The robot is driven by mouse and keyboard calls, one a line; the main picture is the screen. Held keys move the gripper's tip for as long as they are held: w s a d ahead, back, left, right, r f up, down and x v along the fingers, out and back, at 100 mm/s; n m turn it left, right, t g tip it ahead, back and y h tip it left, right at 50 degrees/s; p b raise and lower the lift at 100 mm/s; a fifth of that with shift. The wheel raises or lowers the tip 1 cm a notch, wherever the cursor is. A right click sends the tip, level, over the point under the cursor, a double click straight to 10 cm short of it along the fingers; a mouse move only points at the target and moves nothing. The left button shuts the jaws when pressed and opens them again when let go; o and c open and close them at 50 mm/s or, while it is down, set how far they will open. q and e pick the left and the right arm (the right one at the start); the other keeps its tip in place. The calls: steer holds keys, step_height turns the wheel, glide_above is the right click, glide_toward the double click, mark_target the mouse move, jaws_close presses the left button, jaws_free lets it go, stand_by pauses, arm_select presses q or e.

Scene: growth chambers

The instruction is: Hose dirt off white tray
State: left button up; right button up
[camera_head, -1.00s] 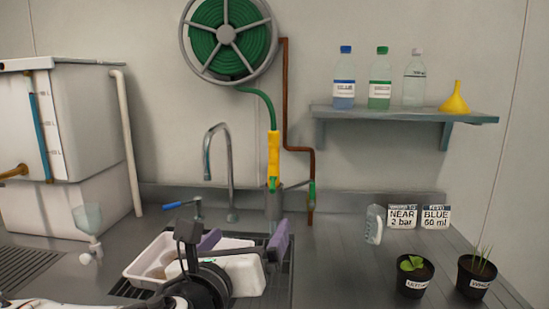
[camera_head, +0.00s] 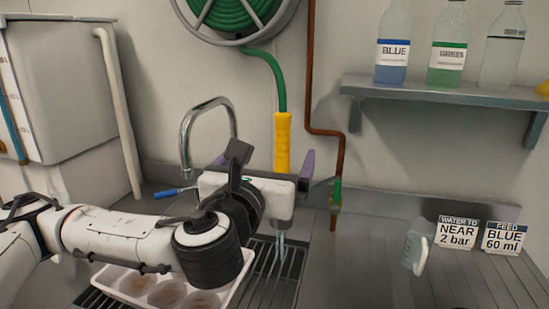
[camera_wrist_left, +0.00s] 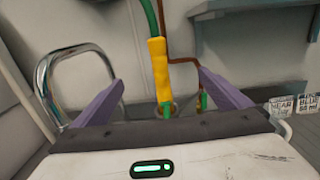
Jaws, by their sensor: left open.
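The white tray (camera_head: 239,276) lies on the slatted sink grating, with brown dirt patches (camera_head: 165,292) in its wells. My left arm hides part of it. The hose's yellow handle (camera_head: 282,142) stands upright below the green hose (camera_head: 277,78); it also shows in the left wrist view (camera_wrist_left: 158,70). My left gripper (camera_head: 264,164) is open, its purple fingers apart on either side of the handle in the picture. In the left wrist view the handle appears between the fingertips, beyond them; contact is not visible. The handle's lower end is hidden in the head view. My right gripper is out of view.
A curved faucet (camera_head: 190,130) with a blue lever stands left of the handle. A copper pipe (camera_head: 311,80) with a green valve (camera_head: 336,193) is at right. A jug (camera_head: 415,245) and two signs (camera_head: 457,232) stand on the counter. A bottle shelf (camera_head: 440,92) is above.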

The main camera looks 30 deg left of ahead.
mark_target(280, 144)
arm_select(q)
steer(key=x, duration=0.3)
steer(key=shift+w+a+f, duration=0.1)
steer(key=shift+w, duration=0.2)
steer(key=x, duration=0.2)
steer(key=shift+w, duration=0.3)
steer(key=shift+p+x, duration=0.3)
steer(key=shift+x, duration=0.9)
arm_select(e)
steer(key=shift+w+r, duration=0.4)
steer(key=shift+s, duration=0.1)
arm_select(q)
jaws_close()
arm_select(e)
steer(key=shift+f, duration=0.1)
arm_select(q)
steer(key=shift+r, duration=0.25)
